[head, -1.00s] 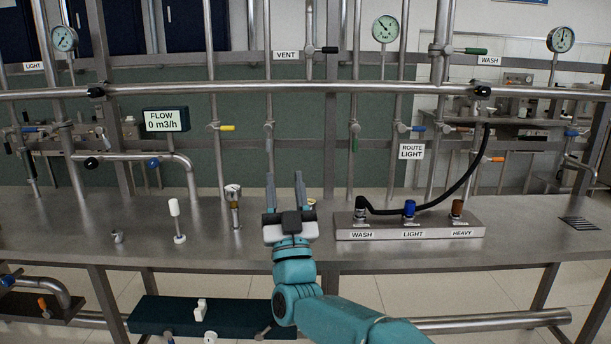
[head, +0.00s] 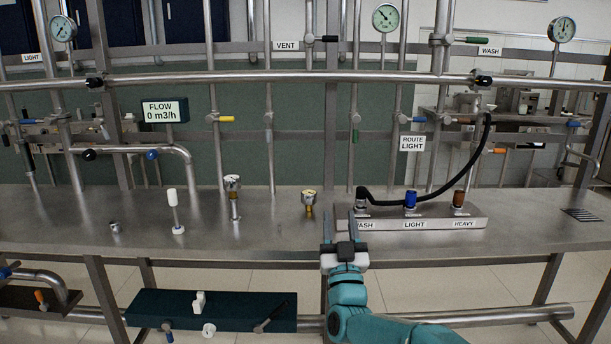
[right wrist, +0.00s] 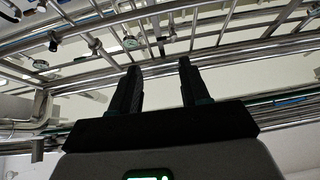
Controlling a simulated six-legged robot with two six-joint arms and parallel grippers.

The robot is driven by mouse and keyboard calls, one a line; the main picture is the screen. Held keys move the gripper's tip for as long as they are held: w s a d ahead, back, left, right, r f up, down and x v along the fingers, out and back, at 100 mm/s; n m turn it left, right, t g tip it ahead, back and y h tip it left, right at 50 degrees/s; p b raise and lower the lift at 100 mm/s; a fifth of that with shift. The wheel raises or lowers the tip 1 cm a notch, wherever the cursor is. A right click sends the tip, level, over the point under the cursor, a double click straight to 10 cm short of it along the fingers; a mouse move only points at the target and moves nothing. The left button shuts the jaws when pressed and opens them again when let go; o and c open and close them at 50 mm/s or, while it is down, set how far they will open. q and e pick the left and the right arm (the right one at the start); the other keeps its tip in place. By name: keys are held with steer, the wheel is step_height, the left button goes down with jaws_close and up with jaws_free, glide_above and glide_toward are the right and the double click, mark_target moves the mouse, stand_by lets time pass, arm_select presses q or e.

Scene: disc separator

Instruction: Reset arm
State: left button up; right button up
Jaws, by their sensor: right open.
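My right gripper (head: 339,228) is open and empty at the front edge of the steel bench (head: 280,228), in front of the left end of the coupling block. Its two fingers (right wrist: 160,85) also show apart in the right wrist view, with nothing between them. The right arm comes in from the lower right. My left gripper is in neither view.
A coupling block (head: 430,224) labelled WASH, LIGHT and HEAVY stands on the bench. A black hose (head: 466,178) runs from its WASH port. Small fittings (head: 309,203) and a white-topped post (head: 173,200) stand left of my gripper. A dark box (head: 215,308) sits below the bench.

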steer(key=d+f+g+b, duration=0.1)
steer(key=d+f+g, duration=0.15)
steer(key=f, duration=0.75)
steer(key=d+f+g+b, duration=0.15)
steer(key=d+f, duration=0.25)
steer(key=f, duration=0.6)
steer(key=s+d+f+g+b, duration=0.1)
steer(key=s+f+g, duration=0.55)
steer(key=f, duration=0.75)
steer(key=s+d+f+g+b, duration=0.2)
steer(key=s+f+g, duration=0.1)
steer(key=s+f, duration=0.8)
steer(key=s+a+f+m+g+y, duration=0.1)
steer(key=s+a+f+g, duration=0.2)
steer(key=s, duration=0.6)
steer(key=s+f+m+g+y, duration=0.1)
steer(key=s+f+g, duration=0.3)
steer(key=s, duration=0.5)
steer(key=s+a+f+m+g+y, duration=0.1)
steer(key=s+a+f+g, duration=0.2)
steer(key=s, duration=0.6)
step_height(320, 180, up, 25)
steer(key=d+p, duration=0.1)
steer(key=p, duration=2.4)
steer(key=shift+w+r+g, duration=0.15)
steer(key=shift+w+g, duration=0.2)
steer(key=shift+w, duration=0.05)
